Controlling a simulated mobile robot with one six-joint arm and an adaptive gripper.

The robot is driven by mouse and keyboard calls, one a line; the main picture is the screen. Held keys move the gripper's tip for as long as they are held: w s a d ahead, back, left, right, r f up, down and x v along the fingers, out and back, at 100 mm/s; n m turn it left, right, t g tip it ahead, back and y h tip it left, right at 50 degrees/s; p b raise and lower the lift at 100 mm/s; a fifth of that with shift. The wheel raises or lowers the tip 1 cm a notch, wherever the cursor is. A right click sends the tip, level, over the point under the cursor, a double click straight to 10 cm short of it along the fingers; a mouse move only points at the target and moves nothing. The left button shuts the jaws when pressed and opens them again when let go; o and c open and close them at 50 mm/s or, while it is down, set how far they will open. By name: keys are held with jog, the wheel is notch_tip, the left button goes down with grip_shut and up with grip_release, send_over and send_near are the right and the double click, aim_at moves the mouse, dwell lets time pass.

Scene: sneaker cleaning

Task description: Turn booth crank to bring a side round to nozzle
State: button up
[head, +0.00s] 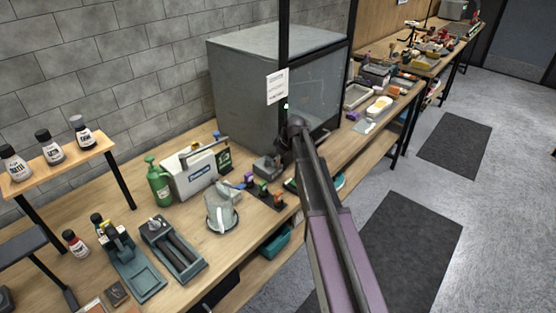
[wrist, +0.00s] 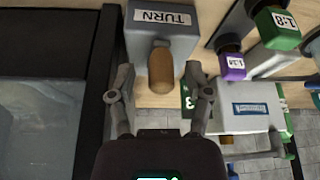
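The spray booth (head: 245,95) is a grey box with a dark-framed glass front, standing on the bench against the block wall. In the wrist view its glass and dark frame (wrist: 90,100) fill the left side. The crank's grey block (wrist: 150,45) carries a "TURN" label, and its brown wooden handle (wrist: 161,72) points toward my gripper (wrist: 160,88). My gripper is open, with one finger on each side of the handle and visible gaps on both sides. In the head view my arm hides most of the gripper. I cannot make out the nozzle or a sneaker inside.
Left of the booth stand a white labelled case (head: 192,176), a green spray bottle (head: 158,182) and a grey pitcher (head: 221,210). Trays and tools crowd the bench to the right. Floor mats (head: 410,235) lie in front.

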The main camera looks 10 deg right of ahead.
jog(key=shift+s+a+m, duration=0.1)
jog(key=shift+a+m, duration=0.05)
jog(key=shift+m, duration=0.15)
jog(key=shift+s+a+m+t+h, duration=0.2)
jog(key=shift+a+m+h, duration=0.1)
jog(key=shift+m, duration=0.45)
jog(key=shift+s+a+m+t+h, duration=0.1)
jog(key=shift+a+m+t+h, duration=0.15)
jog(key=shift+m, duration=0.5)
jog(key=shift+s+a+m+t+h, duration=0.1)
jog(key=shift+a+m+h, duration=0.2)
jog(key=shift+m, duration=0.35)
jog(key=shift+w+a+m+t+h, duration=0.1)
jog(key=shift+a+m+h, duration=0.2)
jog(key=shift+m, duration=0.4)
jog(key=shift+s+a+m+t+h, duration=0.15)
jog(key=shift+a+m, duration=0.25)
jog(key=shift+m, duration=0.25)
jog(key=w+a+p+v, duration=0.1)
jog(key=p+v, duration=1.2)
jog(key=v, duration=0.1)
jog(key=s+f+m+g+b, duration=0.1)
jog(key=s+f+g+b, duration=0.1)
jog(key=s, duration=2.1)
jog(key=shift+d+f+m+g+h, duration=0.3)
jog(key=shift+f+g, duration=0.45)
jog(key=shift+g, duration=0.55)
jog(key=shift+s, duration=0.15)
